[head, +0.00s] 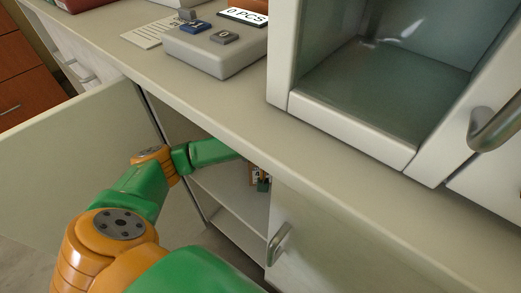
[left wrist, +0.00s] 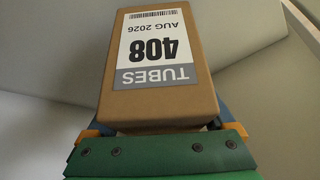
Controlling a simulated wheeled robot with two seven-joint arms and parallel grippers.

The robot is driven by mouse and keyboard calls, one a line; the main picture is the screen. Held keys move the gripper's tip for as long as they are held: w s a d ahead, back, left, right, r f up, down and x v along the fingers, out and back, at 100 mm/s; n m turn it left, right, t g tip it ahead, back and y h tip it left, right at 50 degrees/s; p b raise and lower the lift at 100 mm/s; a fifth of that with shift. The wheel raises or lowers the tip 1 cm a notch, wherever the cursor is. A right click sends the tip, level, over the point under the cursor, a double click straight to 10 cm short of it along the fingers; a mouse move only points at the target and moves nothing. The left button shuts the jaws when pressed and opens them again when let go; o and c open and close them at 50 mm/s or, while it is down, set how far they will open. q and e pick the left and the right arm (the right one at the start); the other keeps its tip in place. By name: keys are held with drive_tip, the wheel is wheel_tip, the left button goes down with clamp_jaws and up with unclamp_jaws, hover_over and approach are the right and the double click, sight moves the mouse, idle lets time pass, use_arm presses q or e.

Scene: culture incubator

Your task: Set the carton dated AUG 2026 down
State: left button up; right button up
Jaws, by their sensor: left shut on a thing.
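The brown carton (left wrist: 165,70) fills the middle of the left wrist view. Its white and grey label reads TUBES, 408, AUG 2026, upside down in that picture. My left gripper (left wrist: 158,122) is shut on the carton, with its blue fingers along the two sides. In the head view my left arm reaches into the open cabinet under the counter. I cannot tell from these views whether the carton touches a shelf. My right gripper is not in view.
The cabinet shelf (head: 232,192) shows below my left arm. An open door (head: 70,165) stands on the left and a closed door with a handle (head: 279,243) on the right. A counting device (head: 215,52) and a glass-fronted chamber (head: 385,85) stand on the counter.

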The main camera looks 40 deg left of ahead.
sight(253, 170)
use_arm(q)
wheel_tip(253, 170, down, 3)
drive_tip(key=shift+f+b, duration=0.15)
drive_tip(key=shift+b, duration=0.65)
drive_tip(key=o, duration=1.3)
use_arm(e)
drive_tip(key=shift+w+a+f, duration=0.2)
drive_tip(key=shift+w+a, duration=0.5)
use_arm(q)
drive_tip(key=p+v, duration=0.3)
drive_tip(key=v, duration=0.4)
drive_tip(key=shift+w+p, duration=0.1)
drive_tip(key=shift+p, duration=0.3)
drive_tip(key=shift+d+r, duration=0.1)
drive_tip(key=shift+r, duration=0.15)
drive_tip(key=shift+s, duration=0.2)
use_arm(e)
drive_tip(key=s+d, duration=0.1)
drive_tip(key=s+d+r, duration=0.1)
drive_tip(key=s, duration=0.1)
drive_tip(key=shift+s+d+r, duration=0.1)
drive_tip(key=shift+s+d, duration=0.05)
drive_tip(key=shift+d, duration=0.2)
